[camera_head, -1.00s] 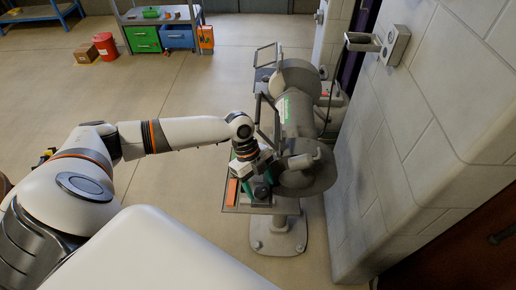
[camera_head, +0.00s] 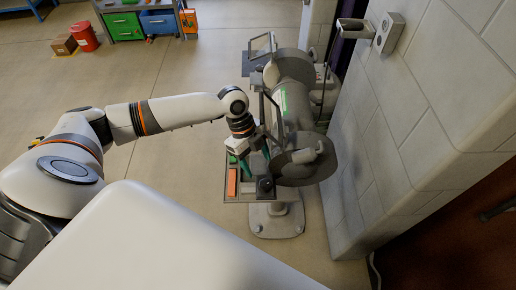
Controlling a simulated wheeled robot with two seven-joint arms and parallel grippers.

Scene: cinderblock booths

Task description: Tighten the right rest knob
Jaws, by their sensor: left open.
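A grey bench grinder (camera_head: 292,104) stands on a pedestal beside the block wall. Its near wheel guard (camera_head: 304,168) is at the lower right, with a small tray (camera_head: 234,195) at its left. A dark round knob (camera_head: 264,186) shows at the tray's right end, beside the near wheel guard. My left gripper (camera_head: 255,164) points down above the tray. Its green-tipped fingers are apart, and nothing shows between them. The fingertips are just behind and left of the dark knob, and I cannot tell whether they touch anything. My right gripper is out of the picture.
An orange block (camera_head: 232,182) lies on the tray. A clear shield frame (camera_head: 270,120) rises near my left wrist. The block wall (camera_head: 400,130) closes off the right side. Open floor (camera_head: 160,80) lies to the left.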

